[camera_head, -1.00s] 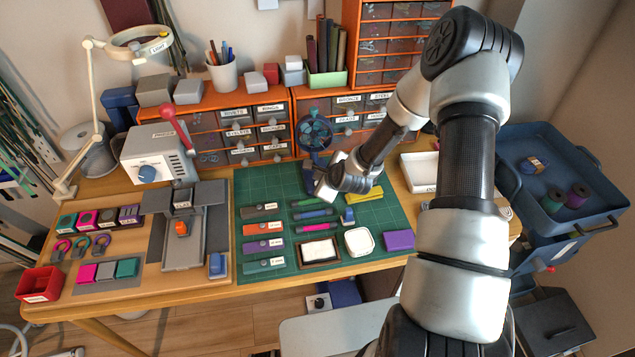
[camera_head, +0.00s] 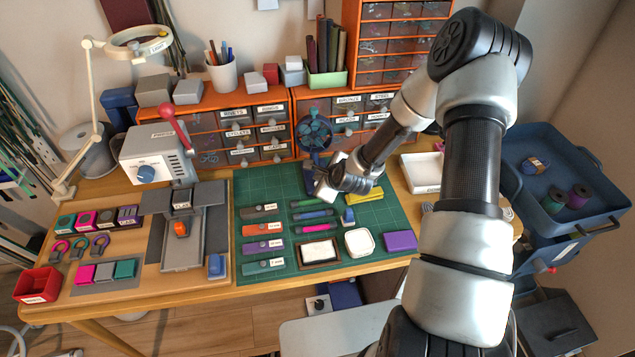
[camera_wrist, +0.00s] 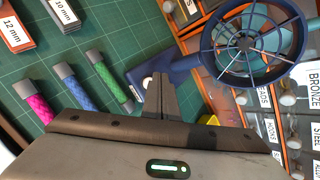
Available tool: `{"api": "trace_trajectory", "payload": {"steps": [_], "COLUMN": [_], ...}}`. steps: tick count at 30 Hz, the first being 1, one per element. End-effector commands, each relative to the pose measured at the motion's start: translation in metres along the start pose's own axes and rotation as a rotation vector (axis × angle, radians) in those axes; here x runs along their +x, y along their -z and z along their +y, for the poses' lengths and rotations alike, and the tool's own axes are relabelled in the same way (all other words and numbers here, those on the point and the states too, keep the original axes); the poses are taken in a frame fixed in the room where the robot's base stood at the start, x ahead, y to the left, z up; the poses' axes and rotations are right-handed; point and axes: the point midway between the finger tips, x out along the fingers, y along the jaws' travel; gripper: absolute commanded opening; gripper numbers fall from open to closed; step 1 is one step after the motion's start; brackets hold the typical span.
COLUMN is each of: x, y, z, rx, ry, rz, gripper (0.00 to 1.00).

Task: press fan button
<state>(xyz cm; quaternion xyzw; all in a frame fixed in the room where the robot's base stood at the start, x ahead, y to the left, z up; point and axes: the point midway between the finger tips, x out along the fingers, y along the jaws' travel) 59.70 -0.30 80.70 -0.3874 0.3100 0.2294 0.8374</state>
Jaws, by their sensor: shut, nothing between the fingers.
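The small dark-blue desk fan (camera_head: 314,135) stands upright at the back of the green cutting mat. Its round guard (camera_wrist: 246,44) and blue base (camera_wrist: 183,68) show in the wrist view. A round white button (camera_wrist: 148,82) sits on the base, partly hidden behind my fingertips. My gripper (camera_head: 322,187) is at the front of the fan base; its fingers (camera_wrist: 160,80) are shut and empty, right at the button. I cannot tell whether they touch it.
Pink, blue and green pens (camera_wrist: 74,87) lie beside the fan on the green mat (camera_head: 255,183). Orange drawer units (camera_head: 268,130) stand close behind. A yellow item (camera_head: 366,194) lies to the right of my gripper. A white tray (camera_head: 421,172) is further right.

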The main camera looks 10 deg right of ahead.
Motion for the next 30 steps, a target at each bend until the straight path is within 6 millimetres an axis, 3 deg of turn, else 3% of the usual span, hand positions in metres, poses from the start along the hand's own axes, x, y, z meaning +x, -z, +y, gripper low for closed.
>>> {"api": "trace_trajectory", "payload": {"steps": [8,30], "x": [-0.001,-0.042], "y": [-0.001,-0.031], "z": [-0.001,-0.030], "rx": [-0.001,-0.001], "ry": [0.000,0.000], "rz": [0.000,0.000], "gripper": [0.00,0.00]}}
